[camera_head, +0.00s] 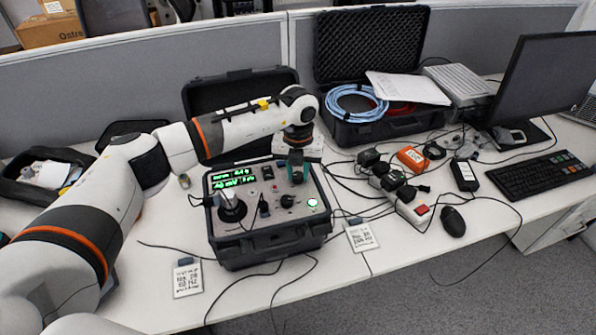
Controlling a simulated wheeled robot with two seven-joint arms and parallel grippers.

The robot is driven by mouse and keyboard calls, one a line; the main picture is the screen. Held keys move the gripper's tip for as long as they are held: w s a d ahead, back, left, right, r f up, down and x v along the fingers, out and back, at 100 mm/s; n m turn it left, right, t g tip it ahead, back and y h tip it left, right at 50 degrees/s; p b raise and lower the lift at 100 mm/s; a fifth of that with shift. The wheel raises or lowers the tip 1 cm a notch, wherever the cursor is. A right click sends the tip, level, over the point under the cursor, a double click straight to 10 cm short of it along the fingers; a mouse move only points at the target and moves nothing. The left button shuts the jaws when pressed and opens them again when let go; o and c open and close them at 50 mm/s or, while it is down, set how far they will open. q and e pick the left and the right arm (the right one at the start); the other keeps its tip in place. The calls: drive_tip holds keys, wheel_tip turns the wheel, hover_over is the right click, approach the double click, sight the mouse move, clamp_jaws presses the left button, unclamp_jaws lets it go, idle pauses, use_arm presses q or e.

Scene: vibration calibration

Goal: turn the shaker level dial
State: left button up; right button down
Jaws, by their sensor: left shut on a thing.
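The portable shaker unit (272,240) is an open black case with a grey panel (262,212), standing on the white desk. Its display (238,177) shows green figures. My left gripper (297,174) reaches down from above onto the upper right of the panel. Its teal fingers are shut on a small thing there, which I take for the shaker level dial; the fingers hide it. Another black knob (287,201) shows just below the fingers, apart from them. A round black shaker head (232,208) sits at the panel's left. My right gripper is out of view.
A green-lit button (312,203) is at the panel's right. Cables run over the desk around the unit. A power strip (405,200), a mouse (452,221) and a keyboard (538,175) lie to the right. An open case with blue cable (355,103) stands behind.

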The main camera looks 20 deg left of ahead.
sight(298, 174)
use_arm(q)
drive_tip(key=n, duration=0.4)
drive_tip(key=shift+n, duration=0.3)
drive_tip(key=n, duration=0.4)
drive_tip(key=shift+n, duration=0.4)
drive_tip(key=o, duration=1)
drive_tip(key=shift+r+b, duration=1.5)
drive_tip(key=shift+r, duration=4.55)
